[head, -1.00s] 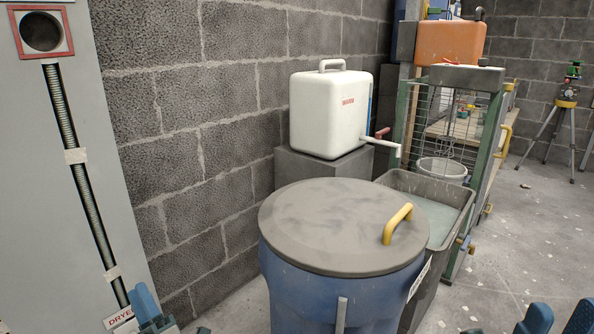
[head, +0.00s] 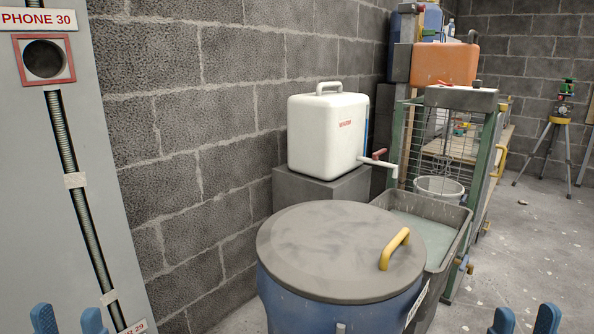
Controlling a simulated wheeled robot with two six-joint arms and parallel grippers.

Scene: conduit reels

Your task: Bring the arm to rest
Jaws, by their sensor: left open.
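Only the tips of my grippers show, at the bottom edge of the head view. My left gripper (head: 67,320) is at the bottom left, its two blue fingers upright and apart, with nothing between them. My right gripper (head: 525,321) is at the bottom right, its two blue fingers also upright and apart with a gap between them. Both are clear of other things in the picture. The wrists and the rest of both arms are below the picture.
A blue barrel (head: 300,302) with a grey lid (head: 335,255) and yellow handle (head: 394,249) stands ahead, between the grippers. Behind it are a white box (head: 325,135) with a crank and a grey water trough (head: 455,220). A grey panel (head: 95,200) stands left. Floor is open at right.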

